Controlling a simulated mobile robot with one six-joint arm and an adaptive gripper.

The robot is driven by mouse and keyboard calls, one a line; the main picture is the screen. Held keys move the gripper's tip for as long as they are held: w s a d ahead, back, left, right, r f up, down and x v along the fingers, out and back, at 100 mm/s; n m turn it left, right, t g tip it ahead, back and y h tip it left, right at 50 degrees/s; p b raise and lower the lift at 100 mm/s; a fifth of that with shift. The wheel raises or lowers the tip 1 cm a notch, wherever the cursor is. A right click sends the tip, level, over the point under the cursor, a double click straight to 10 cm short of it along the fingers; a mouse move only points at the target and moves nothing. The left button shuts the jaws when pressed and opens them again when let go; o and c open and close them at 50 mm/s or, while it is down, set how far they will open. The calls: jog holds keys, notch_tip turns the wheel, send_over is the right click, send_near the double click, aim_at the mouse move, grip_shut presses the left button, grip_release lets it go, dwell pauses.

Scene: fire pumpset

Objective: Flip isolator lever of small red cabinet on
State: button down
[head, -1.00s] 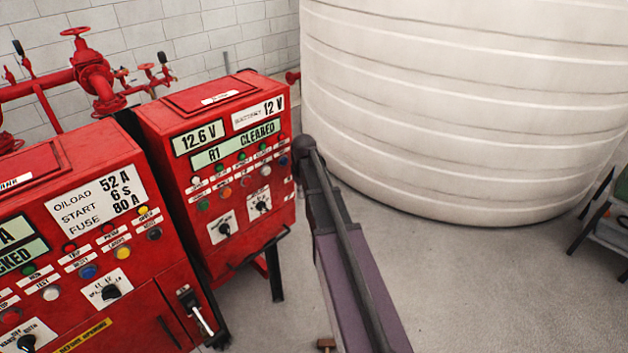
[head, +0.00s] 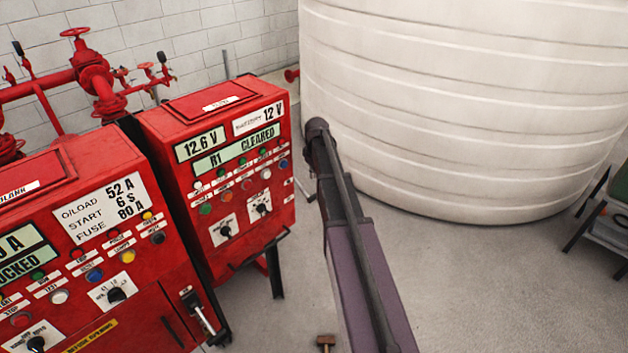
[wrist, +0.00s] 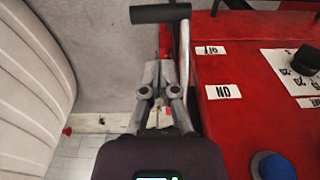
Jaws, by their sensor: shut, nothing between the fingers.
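The small red cabinet (head: 215,165) stands behind and right of a larger red cabinet in the head view. Its isolator lever (head: 304,190) shows in part at its right side, beside my arm. In the wrist view the lever has a metal rod (wrist: 186,50) and a black crossbar handle (wrist: 160,14), beside the red cabinet side (wrist: 250,130). An upside-down ON label (wrist: 223,91) and another small label (wrist: 210,50) are on the red panel. My gripper (wrist: 158,68) is shut and empty, close beside the rod and below the handle in the picture; contact is unclear. My arm hides the gripper in the head view.
The larger red cabinet (head: 90,240) at left has its own lever (head: 203,318). A big white tank (head: 460,100) stands behind my arm. Red pipes and a valve (head: 92,75) are at back left.

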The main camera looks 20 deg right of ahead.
notch_tip(320, 180, down, 10)
jog(key=b, duration=0.9)
jog(key=shift+w+a+r, duration=0.15)
jog(key=shift+w+r, duration=0.05)
jog(key=shift+w, duration=0.2)
dwell(0.3)
